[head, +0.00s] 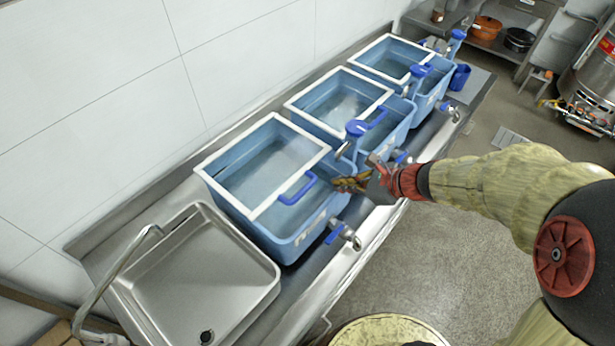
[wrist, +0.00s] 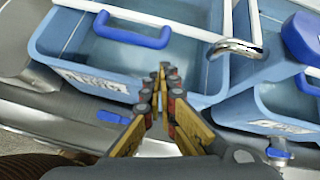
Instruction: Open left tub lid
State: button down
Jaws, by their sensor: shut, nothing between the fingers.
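The left tub (head: 310,230) is a blue basin nearest the sink. Its lid is a white-framed clear panel (head: 215,187) lying over the tub's rear part, with a blue U-shaped handle (head: 297,190) on its front edge. In the wrist view the handle (wrist: 132,32) is at upper left, above the tub's front section (wrist: 75,75). My gripper (head: 338,184) is shut and empty, to the right of the handle and apart from it. In the wrist view its fingertips (wrist: 163,70) meet near the tub's front right corner, lower and right of the handle.
Two similar tubs, a middle one (head: 398,130) and a far one (head: 430,92), stand behind in a row. A metal tap (wrist: 236,47) and a blue knob (wrist: 305,38) are close right of my gripper. A steel sink (head: 195,275) is at left. Open floor lies in front.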

jog(key=shift+w+r+m+t, duration=0.5)
jog(key=shift+w+r+m, duration=0.25)
jog(key=shift+w+m, duration=0.25)
jog(key=shift+w+d+m, duration=0.2)
jog(key=shift+m, duration=0.5)
jog(key=b+x, duration=0.3)
jog(key=x, duration=0.7)
jog(key=shift+r+p, duration=0.25)
jog(key=shift+p, duration=0.05)
